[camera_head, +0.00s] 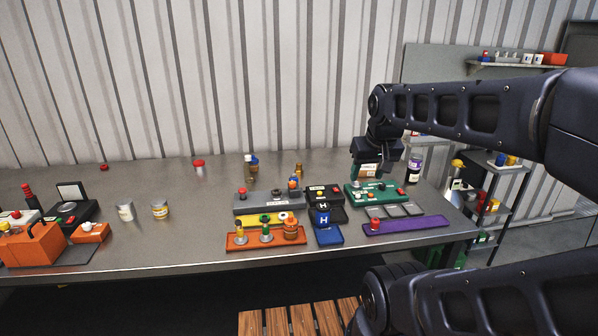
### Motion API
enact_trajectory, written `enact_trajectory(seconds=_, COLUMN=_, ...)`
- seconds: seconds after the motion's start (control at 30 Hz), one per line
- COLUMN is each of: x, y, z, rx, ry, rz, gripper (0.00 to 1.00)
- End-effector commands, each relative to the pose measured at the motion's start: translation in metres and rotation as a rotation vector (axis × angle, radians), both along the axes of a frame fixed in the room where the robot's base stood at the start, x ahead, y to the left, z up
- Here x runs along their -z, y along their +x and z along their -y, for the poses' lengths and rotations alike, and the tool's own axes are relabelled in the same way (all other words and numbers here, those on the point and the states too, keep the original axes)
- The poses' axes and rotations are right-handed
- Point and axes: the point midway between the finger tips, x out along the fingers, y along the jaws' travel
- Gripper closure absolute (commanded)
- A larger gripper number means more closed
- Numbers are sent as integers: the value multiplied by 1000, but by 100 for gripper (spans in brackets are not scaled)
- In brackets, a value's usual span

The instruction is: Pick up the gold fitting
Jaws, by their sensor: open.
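A small gold-brown piece (298,170), which looks like the gold fitting, stands upright on the grey table (200,240) behind the grey and black boxes. It is too small to make out its exact shape. My gripper (364,176) hangs from the arm at the right, above and behind the green box (378,193). It is open, well to the right of the gold-brown piece and apart from it. The fingertips are small and dark, and an orange-brown item behind them is partly hidden.
An orange tray (240,243) with several fittings, a grey box (255,208), a black box (318,204), a blue block (328,236) and a purple tray (425,224) crowd the middle. Two cans (160,210) stand left. Bare table lies left of centre.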

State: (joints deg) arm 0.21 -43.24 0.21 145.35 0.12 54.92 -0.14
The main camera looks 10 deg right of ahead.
Motion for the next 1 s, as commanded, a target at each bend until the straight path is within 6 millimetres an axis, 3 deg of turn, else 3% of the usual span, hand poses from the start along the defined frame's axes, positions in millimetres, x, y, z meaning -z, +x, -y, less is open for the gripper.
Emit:
enact_trajectory(seconds=0.13, x=-2, y=8, z=-3, rx=-7, ry=11, rz=10, gripper=48)
enact_trajectory(seconds=0.27, x=-7, y=37, z=-15, rx=-28, ry=48, rz=48, gripper=48)
enact_trajectory(seconds=0.7, x=-23, y=192, z=-71, rx=-56, ry=212, rz=270, gripper=48)
enact_trajectory(seconds=1.0, x=-15, y=294, z=-100, rx=3, ry=268, rz=412, gripper=48)
